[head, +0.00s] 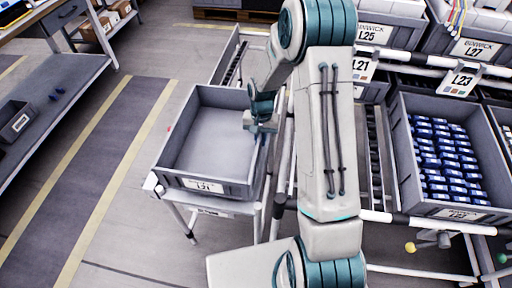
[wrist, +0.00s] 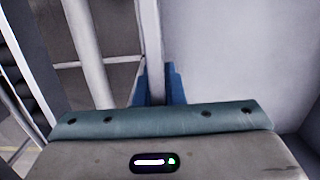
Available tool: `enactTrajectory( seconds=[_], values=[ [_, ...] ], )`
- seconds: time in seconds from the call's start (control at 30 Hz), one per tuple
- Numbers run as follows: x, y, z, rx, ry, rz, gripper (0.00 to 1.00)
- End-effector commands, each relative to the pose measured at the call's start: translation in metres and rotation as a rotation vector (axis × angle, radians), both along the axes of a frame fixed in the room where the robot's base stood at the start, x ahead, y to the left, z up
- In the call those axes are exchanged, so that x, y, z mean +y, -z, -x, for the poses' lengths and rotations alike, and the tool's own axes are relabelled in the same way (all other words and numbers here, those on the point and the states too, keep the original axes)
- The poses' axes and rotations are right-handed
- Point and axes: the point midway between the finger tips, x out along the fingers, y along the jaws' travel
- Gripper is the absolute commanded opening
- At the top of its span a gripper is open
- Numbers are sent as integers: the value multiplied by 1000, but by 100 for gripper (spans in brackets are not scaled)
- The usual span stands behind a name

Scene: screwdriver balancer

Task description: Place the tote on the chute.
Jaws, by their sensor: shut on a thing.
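The tote (head: 215,130) is a grey open box, empty inside, with a white label on its front wall. It sits on or just over a small white-legged stand (head: 212,208) left of my arm; I cannot tell whether it touches. My gripper (head: 264,125) is shut on the tote's right wall. In the wrist view the blue fingers (wrist: 158,86) straddle the tote wall (wrist: 155,50), with the pale tote floor to the right. A chute with dark roller strips (head: 375,150) is partly hidden behind my arm; another sloped roller track (head: 236,62) lies behind the tote.
A grey bin of blue packs (head: 445,150) sits on the rack at right, near tag L23 (head: 462,80). More bins (head: 475,35) stand above. A workbench (head: 65,95) is at left. The floor (head: 125,190) between bench and stand is clear.

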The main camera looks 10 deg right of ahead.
Motion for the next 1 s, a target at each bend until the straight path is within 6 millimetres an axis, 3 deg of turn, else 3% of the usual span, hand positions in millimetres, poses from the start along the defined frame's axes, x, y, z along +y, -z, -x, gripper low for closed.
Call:
enactTrajectory(
  seconds=[0.43, 0.8, 0.9, 1.0],
  values=[
    [0, 42, -1, -2, 0, 0, 0],
    [0, 47, -1, -4, 0, -1, 0],
    [-1, 46, 0, -1, 0, 0, 31],
    [-1, 46, 0, -1, 1, 0, 31]
  ],
)
